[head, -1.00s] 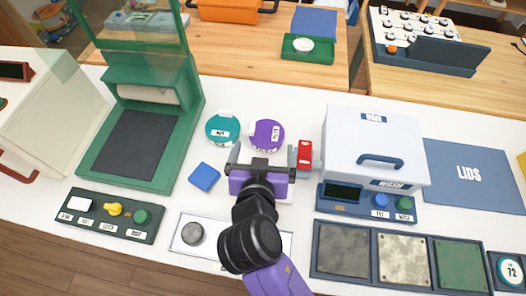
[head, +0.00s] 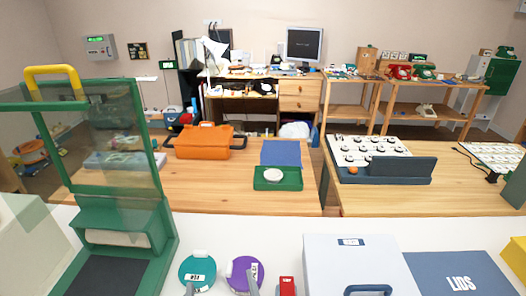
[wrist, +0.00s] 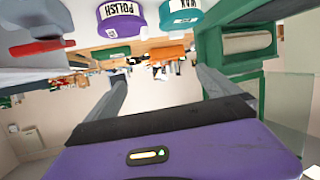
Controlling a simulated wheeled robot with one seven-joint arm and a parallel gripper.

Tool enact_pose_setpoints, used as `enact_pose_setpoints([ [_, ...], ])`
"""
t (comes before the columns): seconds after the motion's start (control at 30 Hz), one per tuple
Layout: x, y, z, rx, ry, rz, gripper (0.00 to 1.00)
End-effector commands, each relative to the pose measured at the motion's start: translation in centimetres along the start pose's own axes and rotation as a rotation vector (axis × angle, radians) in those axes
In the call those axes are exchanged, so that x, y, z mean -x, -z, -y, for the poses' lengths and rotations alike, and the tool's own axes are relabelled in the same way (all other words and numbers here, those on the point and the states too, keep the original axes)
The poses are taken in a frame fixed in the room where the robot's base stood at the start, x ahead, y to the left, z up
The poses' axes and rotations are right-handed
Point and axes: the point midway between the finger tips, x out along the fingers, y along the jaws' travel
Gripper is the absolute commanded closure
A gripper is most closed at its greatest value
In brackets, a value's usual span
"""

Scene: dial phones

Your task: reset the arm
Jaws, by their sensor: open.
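My gripper (wrist: 160,78) shows in the wrist view with its two grey fingers wide apart and nothing between them. The wrist picture is upside down. In the head view only the grey fingertips (head: 222,286) show at the bottom edge, near a teal round tin (head: 197,272) and a purple round tin (head: 244,273). In the wrist view, the purple tin (wrist: 121,20) reads POLISH and the teal one (wrist: 180,17) reads WAX. The rest of my arm is out of the head view.
A green frame with a clear raised guard (head: 125,215) stands at left. A white box (head: 350,262) with a blue handle and a LIDS mat (head: 462,275) lie right. Behind are wooden tables (head: 215,190) with an orange case (head: 205,142) and a green tray (head: 278,184).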

Motion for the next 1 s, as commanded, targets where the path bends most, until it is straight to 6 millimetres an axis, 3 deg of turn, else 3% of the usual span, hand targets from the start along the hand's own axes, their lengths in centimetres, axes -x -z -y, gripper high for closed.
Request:
enact_pose_setpoints([
  [0.1, 1.5, 0.1, 0.6, 0.039, 0.095, -0.069, 0.00],
  [0.27, 4.2, -1.0, -0.7, 0.071, 0.171, -0.144, 0.00],
  [0.57, 12.0, -4.2, -7.3, 0.068, 0.178, -0.245, 0.00],
  [1.0, 25.8, -7.5, -17.2, -0.022, -0.041, -0.239, 0.00],
])
